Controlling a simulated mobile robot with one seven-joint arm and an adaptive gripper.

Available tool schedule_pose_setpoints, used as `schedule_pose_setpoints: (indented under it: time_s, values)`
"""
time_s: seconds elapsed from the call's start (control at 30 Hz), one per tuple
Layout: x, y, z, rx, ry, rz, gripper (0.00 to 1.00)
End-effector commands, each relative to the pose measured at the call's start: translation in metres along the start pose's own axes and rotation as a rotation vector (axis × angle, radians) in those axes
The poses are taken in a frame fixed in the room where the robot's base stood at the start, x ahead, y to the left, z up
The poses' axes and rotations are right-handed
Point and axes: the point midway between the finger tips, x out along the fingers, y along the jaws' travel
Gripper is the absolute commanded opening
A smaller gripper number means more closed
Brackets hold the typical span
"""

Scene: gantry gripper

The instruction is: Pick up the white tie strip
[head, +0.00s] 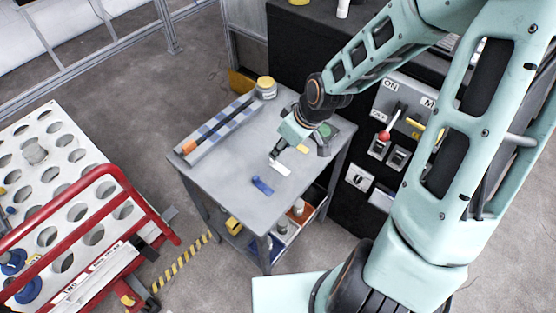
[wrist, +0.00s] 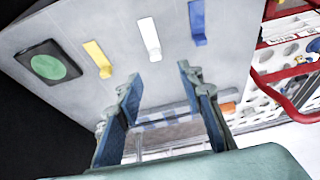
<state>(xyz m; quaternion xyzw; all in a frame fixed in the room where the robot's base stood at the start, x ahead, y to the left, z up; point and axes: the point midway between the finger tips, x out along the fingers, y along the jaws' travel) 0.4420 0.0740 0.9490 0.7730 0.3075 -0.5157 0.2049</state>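The white tie strip (head: 280,168) lies flat on the grey table (head: 205,172), between a blue strip (head: 262,186) and a yellow strip (head: 302,148). In the wrist view the white tie strip (wrist: 150,38) is beyond the fingertips, roughly between their lines, with the yellow strip (wrist: 97,58) to its left and the blue strip (wrist: 197,22) to its right. My gripper (head: 275,157) is near the white strip's upper end in the head view. In the wrist view my gripper (wrist: 159,80) is open, with nothing between its fingers. Its exact height above the table is hard to tell.
A green round pad (wrist: 48,66) is beyond the yellow strip. A long blue-grey checkered item (head: 215,130) and a yellow-topped jar (head: 266,88) occupy the table's far side. A control panel (head: 400,120) stands right of the table; a red-railed cart (head: 125,175) stands left. The near-left tabletop is clear.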

Motion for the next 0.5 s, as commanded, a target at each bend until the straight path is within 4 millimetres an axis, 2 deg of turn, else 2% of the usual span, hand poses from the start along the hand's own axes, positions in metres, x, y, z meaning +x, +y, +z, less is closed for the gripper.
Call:
schedule_pose_setpoints:
  time_s: [0.23, 0.5]
  values:
    - [0.034, 0.000, 0.000, -0.001, -0.001, -0.002, 0.35]
    - [0.050, 0.001, 0.000, 0.002, -0.001, 0.001, 0.35]
